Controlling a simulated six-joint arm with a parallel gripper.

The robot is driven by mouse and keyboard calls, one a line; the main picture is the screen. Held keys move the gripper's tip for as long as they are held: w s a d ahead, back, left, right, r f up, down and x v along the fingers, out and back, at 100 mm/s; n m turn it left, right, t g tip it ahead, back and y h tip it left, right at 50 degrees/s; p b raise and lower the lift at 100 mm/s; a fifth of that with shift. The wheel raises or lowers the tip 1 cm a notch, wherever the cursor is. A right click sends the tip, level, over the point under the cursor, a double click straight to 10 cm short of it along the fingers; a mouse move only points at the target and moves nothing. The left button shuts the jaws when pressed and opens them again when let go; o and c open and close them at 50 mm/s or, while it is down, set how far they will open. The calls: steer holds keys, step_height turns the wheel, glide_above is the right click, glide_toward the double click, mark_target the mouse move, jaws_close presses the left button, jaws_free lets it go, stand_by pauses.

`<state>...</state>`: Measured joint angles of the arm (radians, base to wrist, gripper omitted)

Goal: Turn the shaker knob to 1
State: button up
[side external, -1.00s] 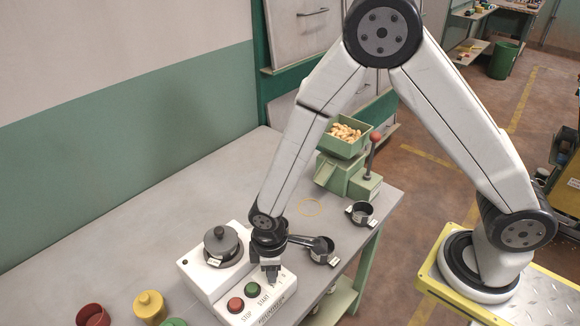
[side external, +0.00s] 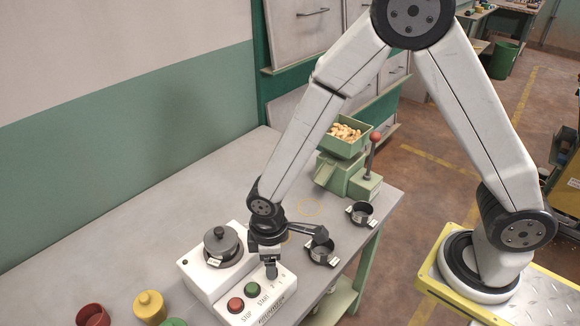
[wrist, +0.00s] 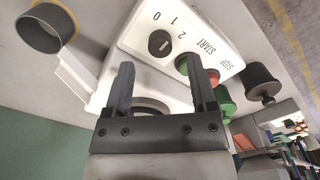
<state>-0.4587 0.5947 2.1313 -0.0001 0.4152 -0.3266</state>
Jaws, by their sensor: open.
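The shaker is a white box (side external: 196,272) with a grey lidded pot (side external: 221,243) on top and a sloped control panel. The small dark knob (side external: 271,271) stands on the panel and also shows in the wrist view (wrist: 160,43), beside the printed 0, 1 and 2. A pale line crosses the knob's face; I cannot tell surely which number it marks. My gripper (side external: 268,257) is above the knob, apart from it. In the wrist view my gripper (wrist: 160,62) is open and empty, its two fingers spread to either side below the knob in the picture.
A red STOP button (side external: 236,305) and green START button (side external: 251,289) are close to the knob. Dark cups (side external: 322,253) (side external: 361,212) stand to the right. A green hopper (side external: 345,150) of nuts stands at the back. Red (side external: 92,314) and yellow (side external: 149,306) containers are front left. The table's left middle is clear.

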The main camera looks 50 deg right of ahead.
steer(key=shift+r, duration=2.15)
steer(key=s+d+r+m+t, duration=0.1)
steer(key=d+r+m, duration=0.1)
steer(key=d, duration=0.3)
steer(key=s+d+r+m, duration=0.2)
steer(key=d+m, duration=0.2)
steer(key=d, duration=0.1)
steer(key=s+d+r+m+t, duration=0.1)
steer(key=d+r+m, duration=0.1)
steer(key=d, duration=0.4)
steer(key=shift+s+r+m+t, duration=0.15)
steer(key=shift+s+m+t, duration=0.2)
steer(key=shift+m, duration=0.15)
steer(key=shift+d, duration=0.1)
